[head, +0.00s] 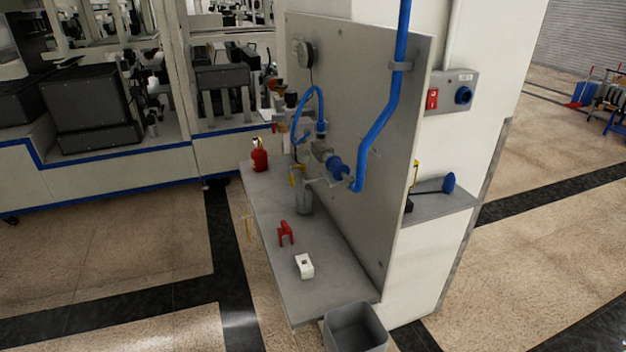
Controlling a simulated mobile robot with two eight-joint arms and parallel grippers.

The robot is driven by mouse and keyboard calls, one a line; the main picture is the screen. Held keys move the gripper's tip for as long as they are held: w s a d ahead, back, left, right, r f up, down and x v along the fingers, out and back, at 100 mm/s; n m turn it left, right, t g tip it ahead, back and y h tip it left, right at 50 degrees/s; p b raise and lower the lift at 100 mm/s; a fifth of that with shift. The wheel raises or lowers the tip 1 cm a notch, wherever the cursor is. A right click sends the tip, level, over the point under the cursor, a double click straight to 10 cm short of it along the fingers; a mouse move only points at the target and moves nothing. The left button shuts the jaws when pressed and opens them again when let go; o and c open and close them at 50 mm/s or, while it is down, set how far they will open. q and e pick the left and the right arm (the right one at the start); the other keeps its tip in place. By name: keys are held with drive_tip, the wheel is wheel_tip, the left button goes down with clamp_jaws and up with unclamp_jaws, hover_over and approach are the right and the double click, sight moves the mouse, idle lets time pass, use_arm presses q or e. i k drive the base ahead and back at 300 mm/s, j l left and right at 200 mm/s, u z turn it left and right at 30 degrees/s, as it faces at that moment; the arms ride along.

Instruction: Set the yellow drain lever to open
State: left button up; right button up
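A small yellow lever (292,179) shows below the pipe fittings on the grey panel, above the grey shelf. It seems to hang downward beside a grey cylindrical bowl (304,197). It is too small to tell its exact setting. The blue pipe (380,125) runs down the panel and bends into the fittings. Neither of my grippers is in view.
The grey shelf (318,300) holds a red padlock (260,159), a red clip-like part (286,233) and a white block (304,266). A grey bin (355,329) stands at its front end. A side shelf (440,205) and a switch box (450,93) are right of the panel (400,220).

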sight(290, 167)
drive_tip(key=j+z, duration=0.95)
drive_tip(key=i+j+z, duration=0.1)
drive_tip(key=j+z, duration=0.65)
drive_tip(key=j, duration=0.2)
drive_tip(key=j+z, duration=0.35)
drive_tip(key=j, duration=0.75)
drive_tip(key=j+z, duration=0.15)
drive_tip(key=j, duration=0.65)
drive_tip(key=j+z, duration=0.15)
drive_tip(key=j, duration=0.7)
drive_tip(key=j+z, duration=0.1)
drive_tip(key=j, duration=0.75)
drive_tip(key=k+j+z, duration=0.15)
drive_tip(key=j, duration=0.65)
